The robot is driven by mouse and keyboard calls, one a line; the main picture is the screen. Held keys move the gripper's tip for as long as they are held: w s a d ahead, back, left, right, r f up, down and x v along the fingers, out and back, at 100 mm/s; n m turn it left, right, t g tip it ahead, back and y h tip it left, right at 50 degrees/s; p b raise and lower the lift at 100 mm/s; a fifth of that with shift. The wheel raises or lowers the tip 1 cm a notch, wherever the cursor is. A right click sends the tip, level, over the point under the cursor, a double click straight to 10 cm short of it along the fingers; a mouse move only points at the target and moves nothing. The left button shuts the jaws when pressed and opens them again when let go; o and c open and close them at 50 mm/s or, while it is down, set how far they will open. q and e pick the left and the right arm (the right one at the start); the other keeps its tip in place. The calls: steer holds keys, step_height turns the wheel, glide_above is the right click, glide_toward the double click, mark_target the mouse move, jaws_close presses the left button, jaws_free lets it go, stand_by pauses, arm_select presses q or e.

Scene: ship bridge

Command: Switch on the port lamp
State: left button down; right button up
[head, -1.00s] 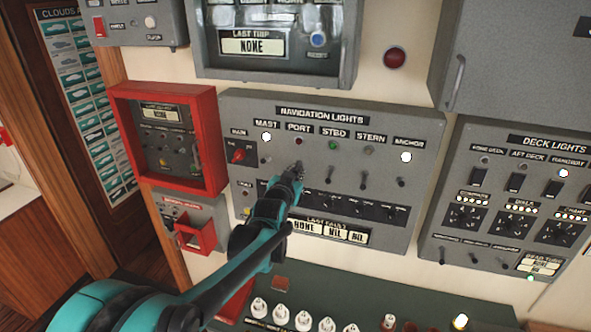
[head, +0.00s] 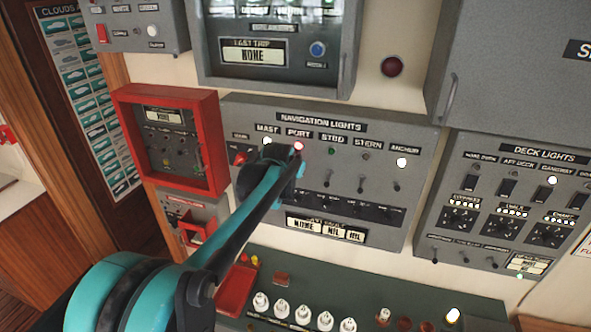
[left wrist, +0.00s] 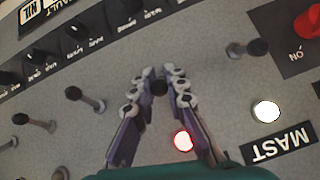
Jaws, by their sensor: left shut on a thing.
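The port lamp (head: 298,146) glows red under the PORT label on the grey navigation lights panel (head: 410,225). It also shows lit in the left wrist view (left wrist: 184,140), seen between my left fingers. My left gripper (left wrist: 160,78) is shut on the dark tip of the port toggle switch (left wrist: 158,88), below the lamp. In the head view my left arm and wrist hide the toggle and the fingertips. My right gripper is in neither view.
The mast toggle (left wrist: 246,48) stands close beside my fingers, with the lit mast lamp (left wrist: 267,111) near it. The red main knob (left wrist: 308,22) is further off. Stbd (head: 331,174) and stern toggles (head: 362,182) stand to the right. The anchor lamp (head: 401,162) is lit white.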

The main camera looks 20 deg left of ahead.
arm_select(q)
steer(key=shift+r, duration=0.1)
steer(key=c, duration=1.5)
jaws_free()
steer(key=shift+c, duration=0.2)
steer(key=v, duration=1.2)
steer(key=s+f+g+b, duration=0.1)
steer(key=s+f+b, duration=0.8)
steer(key=f, duration=0.8)
steer(key=s+d+f+n+g+b, duration=0.1)
steer(key=s+f+b, duration=0.9)
steer(key=f, duration=0.7)
steer(key=s+d+f+n+b, duration=0.1)
steer(key=s+f+b, duration=0.8)
steer(key=f+b, duration=0.4)
step_height(320, 180, down, 4)
steer(key=shift+s+d+f+g+h+b, duration=0.2)
steer(key=shift+s+g+h+b, duration=0.1)
steer(key=shift+s+g+b, duration=0.1)
